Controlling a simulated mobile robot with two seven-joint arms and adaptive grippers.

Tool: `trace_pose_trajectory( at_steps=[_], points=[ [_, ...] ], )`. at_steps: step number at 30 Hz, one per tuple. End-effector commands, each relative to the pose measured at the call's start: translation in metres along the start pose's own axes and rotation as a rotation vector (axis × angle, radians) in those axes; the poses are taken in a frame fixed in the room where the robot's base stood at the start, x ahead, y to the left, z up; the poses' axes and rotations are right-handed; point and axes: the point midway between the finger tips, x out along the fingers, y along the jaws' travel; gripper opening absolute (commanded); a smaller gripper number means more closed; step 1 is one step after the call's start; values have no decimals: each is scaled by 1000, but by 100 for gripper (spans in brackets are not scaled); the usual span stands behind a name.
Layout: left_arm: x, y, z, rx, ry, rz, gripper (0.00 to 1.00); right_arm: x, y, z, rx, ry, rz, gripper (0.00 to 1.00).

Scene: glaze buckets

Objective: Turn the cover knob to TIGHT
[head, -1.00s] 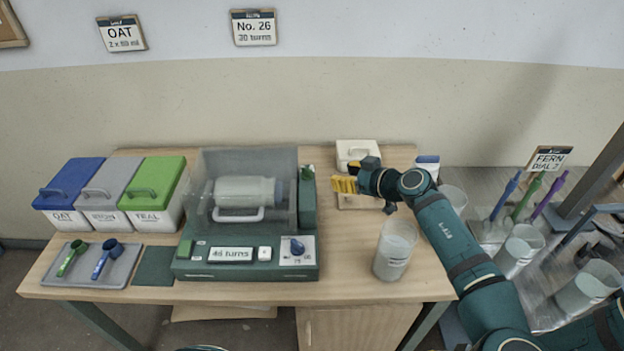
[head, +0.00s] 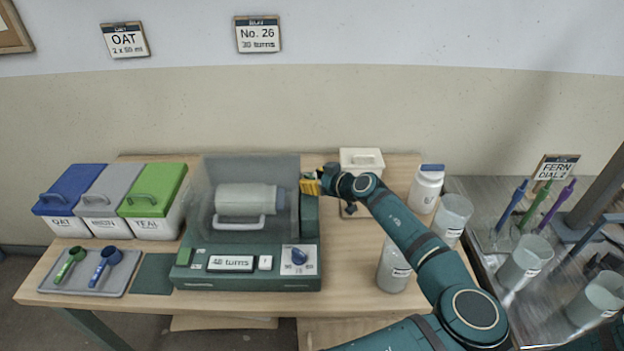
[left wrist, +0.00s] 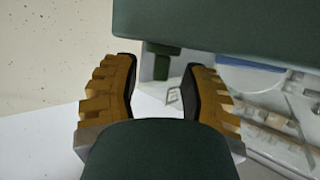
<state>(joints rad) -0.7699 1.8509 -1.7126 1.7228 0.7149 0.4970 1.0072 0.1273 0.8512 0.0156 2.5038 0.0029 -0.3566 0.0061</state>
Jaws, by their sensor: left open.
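The machine (head: 190,280) is a dark green box with a clear cover (head: 250,166) over a pale jar lying on its side. A green post (head: 310,224) stands at the cover's right side. The cover knob cannot be made out in the head view, where my gripper is in front of the post's top. My left gripper (head: 311,184) is open at the top of this post. In the left wrist view, its yellow fingers (left wrist: 160,92) are apart, with a small dark green piece (left wrist: 160,64), possibly the knob, beyond the gap. My right gripper is not in view.
A blue dial (head: 298,256) and a turns display (head: 230,263) are on the machine's front. Lidded bins stand left.

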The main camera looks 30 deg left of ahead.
Motion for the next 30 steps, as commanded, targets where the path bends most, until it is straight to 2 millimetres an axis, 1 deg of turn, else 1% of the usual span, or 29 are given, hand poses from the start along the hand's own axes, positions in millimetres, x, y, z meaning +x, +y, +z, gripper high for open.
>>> trace_pose_trajectory(
  at_steps=[1, 4, 12, 13, 14, 15, 17, 26, 30],
  points=[
    [4, 0, 0, 0, 0, -1, 44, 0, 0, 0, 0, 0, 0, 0],
    [8, 0, 0, 1, 0, -1, 44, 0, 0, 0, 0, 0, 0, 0],
    [10, 0, 0, 1, 0, 0, 44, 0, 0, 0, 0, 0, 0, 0],
    [10, 0, 0, 1, 0, 0, 46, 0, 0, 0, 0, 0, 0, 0],
    [10, 0, 0, 1, 0, 0, 36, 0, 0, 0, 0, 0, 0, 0],
    [10, 0, 0, 1, 0, 0, 22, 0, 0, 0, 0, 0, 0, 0],
    [10, 0, 0, 1, 0, 0, 1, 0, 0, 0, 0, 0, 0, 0],
    [10, 0, 0, 1, -1, 2, 0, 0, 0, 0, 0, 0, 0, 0],
    [10, -1, -1, 11, -4, 36, 0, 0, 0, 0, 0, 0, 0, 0]
  ],
)
